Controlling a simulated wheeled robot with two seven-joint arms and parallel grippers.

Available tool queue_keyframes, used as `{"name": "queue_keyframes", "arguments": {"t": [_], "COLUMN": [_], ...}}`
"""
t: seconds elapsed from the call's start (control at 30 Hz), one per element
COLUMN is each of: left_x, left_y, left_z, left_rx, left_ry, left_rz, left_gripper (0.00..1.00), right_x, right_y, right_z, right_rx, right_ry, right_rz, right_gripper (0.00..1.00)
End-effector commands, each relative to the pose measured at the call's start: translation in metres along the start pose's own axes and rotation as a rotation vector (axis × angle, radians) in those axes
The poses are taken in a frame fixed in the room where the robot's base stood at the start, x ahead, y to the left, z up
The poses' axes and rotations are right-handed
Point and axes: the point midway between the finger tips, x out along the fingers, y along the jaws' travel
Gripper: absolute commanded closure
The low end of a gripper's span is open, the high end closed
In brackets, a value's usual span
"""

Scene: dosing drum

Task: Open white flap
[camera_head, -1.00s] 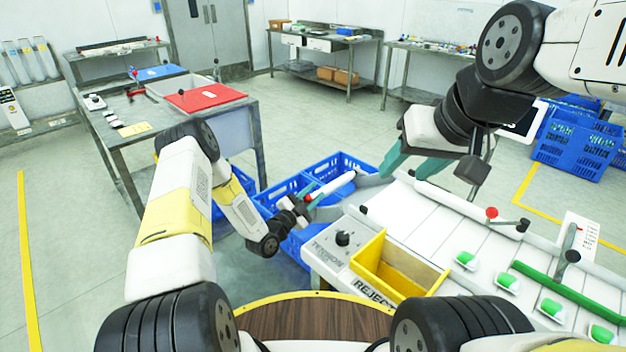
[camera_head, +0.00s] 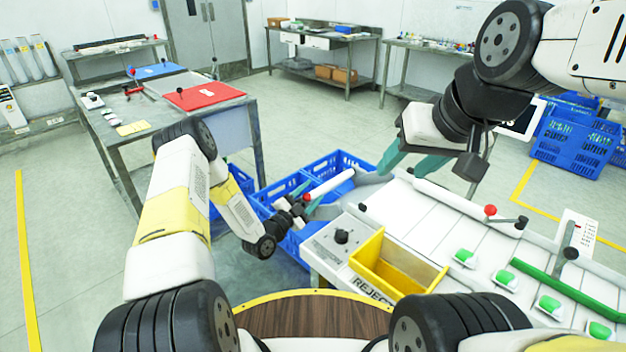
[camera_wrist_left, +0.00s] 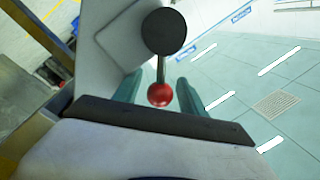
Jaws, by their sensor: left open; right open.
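The white flap (camera_head: 331,186) is a pale bar at the far left end of the conveyor, above the blue crates, with a red ball knob (camera_head: 306,197) at its near end. My left gripper (camera_head: 308,195) is at this knob, its teal fingers open. In the left wrist view the red knob (camera_wrist_left: 160,95) on its dark stem sits between the open fingers (camera_wrist_left: 158,90), with the pale panel (camera_wrist_left: 122,45) behind; contact cannot be told. My right gripper (camera_head: 410,163) is open and empty above the conveyor's far edge.
A yellow reject bin (camera_head: 398,268) and a control box with a black knob (camera_head: 342,236) stand right of my left gripper. The conveyor (camera_head: 440,232) carries several green-and-white items. Blue crates (camera_head: 340,162) stand below the flap. Another red-knobbed lever (camera_head: 490,211) is at the conveyor's far side.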

Motion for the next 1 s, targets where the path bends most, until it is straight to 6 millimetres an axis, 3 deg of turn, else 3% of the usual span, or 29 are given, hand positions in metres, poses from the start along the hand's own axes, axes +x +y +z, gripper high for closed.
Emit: {"name": "queue_keyframes", "arguments": {"t": [0.2, 0.4, 0.73, 0.87, 1.0], "left_x": [-0.039, -0.063, -0.069, -0.066, -0.053], "left_y": [0.0, 0.0, 0.0, -0.001, -0.006], "left_z": [0.002, 0.001, 0.001, 0.005, 0.034], "left_rx": [-0.002, -0.001, 0.0, 0.009, 0.059], "left_ry": [-0.005, -0.004, -0.003, -0.017, -0.12], "left_rz": [0.001, 0.0, 0.0, 0.011, 0.086], "left_gripper": [0.5, 0.5, 0.5, 0.74, 1.0], "right_x": [0.0, 0.0, 0.0, 0.0, 0.0], "right_y": [0.0, 0.0, 0.0, 0.0, 0.0], "right_z": [0.0, 0.0, 0.0, 0.0, 0.0], "right_rx": [0.0, 0.0, 0.0, 0.0, 0.0], "right_ry": [0.0, 0.0, 0.0, 0.0, 0.0], "right_rz": [0.0, 0.0, 0.0, 0.0, 0.0], "right_gripper": [0.5, 0.5, 0.5, 0.5, 0.5]}}
